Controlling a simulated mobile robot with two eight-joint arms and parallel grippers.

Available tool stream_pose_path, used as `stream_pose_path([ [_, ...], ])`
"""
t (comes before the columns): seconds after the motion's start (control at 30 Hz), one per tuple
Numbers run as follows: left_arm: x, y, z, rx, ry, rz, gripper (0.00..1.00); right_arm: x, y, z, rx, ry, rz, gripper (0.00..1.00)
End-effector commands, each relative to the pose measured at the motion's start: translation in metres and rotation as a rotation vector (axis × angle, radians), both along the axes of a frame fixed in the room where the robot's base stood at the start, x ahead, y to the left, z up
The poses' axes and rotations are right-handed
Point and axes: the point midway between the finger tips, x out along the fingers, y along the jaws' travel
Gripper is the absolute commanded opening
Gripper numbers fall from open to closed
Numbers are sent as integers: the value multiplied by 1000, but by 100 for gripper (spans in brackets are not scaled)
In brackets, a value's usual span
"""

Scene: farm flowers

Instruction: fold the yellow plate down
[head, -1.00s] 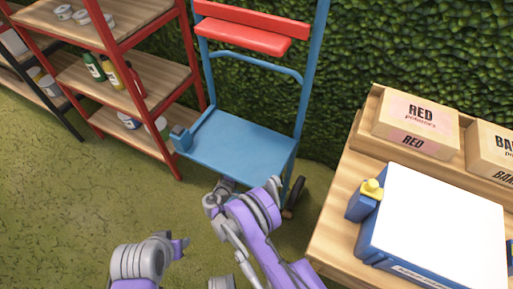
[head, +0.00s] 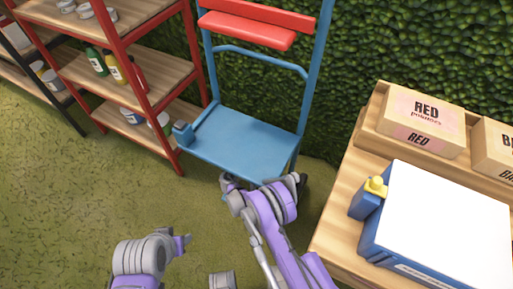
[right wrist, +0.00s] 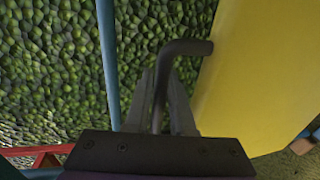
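The yellow plate (right wrist: 262,75) fills the right side of the right wrist view; I cannot pick it out in the head view. A dark bent rod (right wrist: 187,47) stands beside its left edge. The two fingers of my right gripper (right wrist: 164,98) are on either side of this rod; whether they press on it is unclear. In the head view my right arm reaches to the front of the blue cart (head: 245,142), and its fingertips are hidden. My left gripper (head: 183,244) is low at the left, away from the cart, with its finger gap unclear.
A red-framed shelf (head: 130,70) with bottles and cans stands left of the cart. A hedge (head: 380,45) closes the back. Open grass lies at left.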

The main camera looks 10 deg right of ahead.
Motion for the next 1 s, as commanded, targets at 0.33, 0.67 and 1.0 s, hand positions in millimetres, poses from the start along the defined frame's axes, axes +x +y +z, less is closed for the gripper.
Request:
stream_pose_path([
  [0.33,0,0,0,0,0,0,50,0,0,0,0,0,0,0],
  [0.67,0,0,0,0,0,0,50,0,0,0,0,0,0,0],
  [1.0,0,0,0,0,0,0,50,0,0,0,0,0,0,0],
])
